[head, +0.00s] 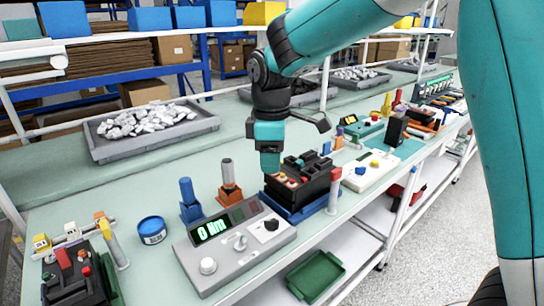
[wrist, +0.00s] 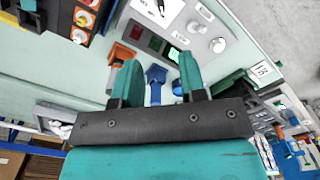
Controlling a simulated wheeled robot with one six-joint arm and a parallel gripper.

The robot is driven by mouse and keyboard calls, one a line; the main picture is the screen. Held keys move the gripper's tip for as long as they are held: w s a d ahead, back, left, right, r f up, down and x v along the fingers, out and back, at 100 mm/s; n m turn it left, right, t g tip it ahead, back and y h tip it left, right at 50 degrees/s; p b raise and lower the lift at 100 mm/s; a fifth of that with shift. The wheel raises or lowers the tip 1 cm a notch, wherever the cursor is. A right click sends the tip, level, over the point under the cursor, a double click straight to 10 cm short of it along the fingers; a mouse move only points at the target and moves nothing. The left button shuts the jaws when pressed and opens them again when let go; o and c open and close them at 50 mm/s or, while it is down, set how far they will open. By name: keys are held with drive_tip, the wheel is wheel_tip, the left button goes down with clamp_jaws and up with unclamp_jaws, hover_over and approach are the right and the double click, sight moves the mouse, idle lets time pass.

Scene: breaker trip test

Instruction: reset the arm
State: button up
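My gripper (head: 269,172) points down above the bench, in front of the left side of the black breaker (head: 312,183) on its blue base in the head view. Whether it touches the breaker cannot be told there. In the wrist view my gripper (wrist: 158,72) shows two teal fingers spread apart, with nothing held between them. Part of the breaker, with orange terminals, shows at the upper left of the wrist view (wrist: 85,18).
A blue post tool (head: 189,202) and an orange-based one (head: 229,180) stand behind the tester. A red-topped post (head: 334,190) stands right of the breaker. A blue tape roll (head: 152,230) and another black device (head: 75,280) are at left. A grey parts tray (head: 150,148) lies behind.

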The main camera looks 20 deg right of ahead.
drive_tip(key=shift+r, duration=0.2)
idle(0.3)
drive_tip(key=s+a+r+m+y, duration=0.1)
drive_tip(key=s+a+m+y, duration=0.1)
drive_tip(key=s, duration=1)
drive_tip(key=s+a+r+m+y, duration=0.1)
drive_tip(key=s+a+m+y, duration=0.1)
drive_tip(key=s, duration=1.1)
drive_tip(key=shift+a+m, duration=0.25)
drive_tip(key=shift+m, duration=0.65)
